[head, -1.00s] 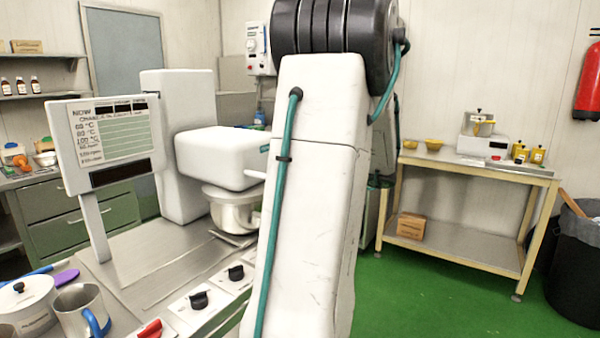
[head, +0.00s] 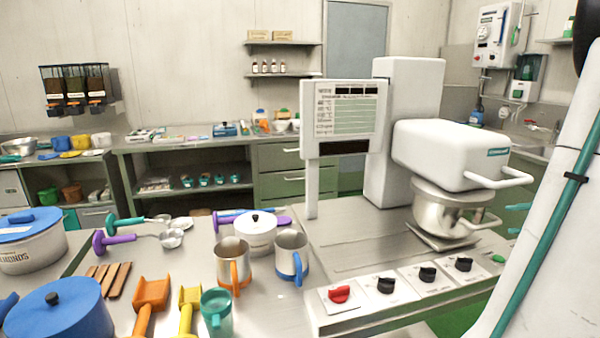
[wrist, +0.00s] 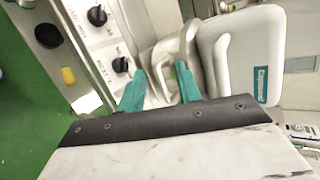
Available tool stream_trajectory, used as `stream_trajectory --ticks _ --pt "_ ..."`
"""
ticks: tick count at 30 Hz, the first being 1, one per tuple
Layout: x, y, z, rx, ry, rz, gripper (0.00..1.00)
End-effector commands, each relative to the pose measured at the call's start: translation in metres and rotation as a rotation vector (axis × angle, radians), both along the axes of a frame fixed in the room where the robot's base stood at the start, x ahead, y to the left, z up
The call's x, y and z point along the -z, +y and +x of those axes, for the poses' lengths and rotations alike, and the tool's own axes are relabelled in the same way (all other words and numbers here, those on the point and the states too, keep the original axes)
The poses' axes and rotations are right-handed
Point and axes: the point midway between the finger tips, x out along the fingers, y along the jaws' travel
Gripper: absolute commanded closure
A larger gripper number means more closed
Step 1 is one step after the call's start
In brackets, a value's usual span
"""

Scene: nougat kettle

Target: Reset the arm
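My gripper (wrist: 161,70) shows two teal fingers spread apart with nothing clasped between them. In the head view its fingertips (head: 514,219) show just right of the mixer bowl, partly hidden behind my white arm. The steel mixer bowl (head: 440,212) sits under the white mixer head (head: 450,152), its handle toward my gripper. In the wrist view the bowl (wrist: 165,50) lies just beyond the fingers. They look apart from it, though the exact gap is hard to tell.
A screen (head: 342,120) stands left of the mixer. Steel jugs (head: 291,258), scoops and pots crowd the counter at left. A sink (head: 535,148) is behind.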

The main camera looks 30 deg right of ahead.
Motion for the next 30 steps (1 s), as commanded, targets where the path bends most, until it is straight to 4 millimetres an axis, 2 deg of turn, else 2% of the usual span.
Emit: stream_trajectory --ticks 1,3,8,9,15,21,30 --pt "0.002 0.021 0.013 -0.060 0.047 0.012 0.66" --pt "0.007 0.052 0.027 -0.147 0.123 0.026 0.66" --pt "0.015 0.129 0.053 -0.367 0.308 0.017 0.66" --pt "0.016 0.149 0.058 -0.427 0.357 0.005 0.66" --pt "0.021 0.243 0.063 -0.724 0.596 -0.136 0.66" --pt "0.022 0.310 0.051 -0.976 0.764 -0.358 0.66" --pt "0.016 0.377 0.029 -1.296 0.830 -0.777 0.66"
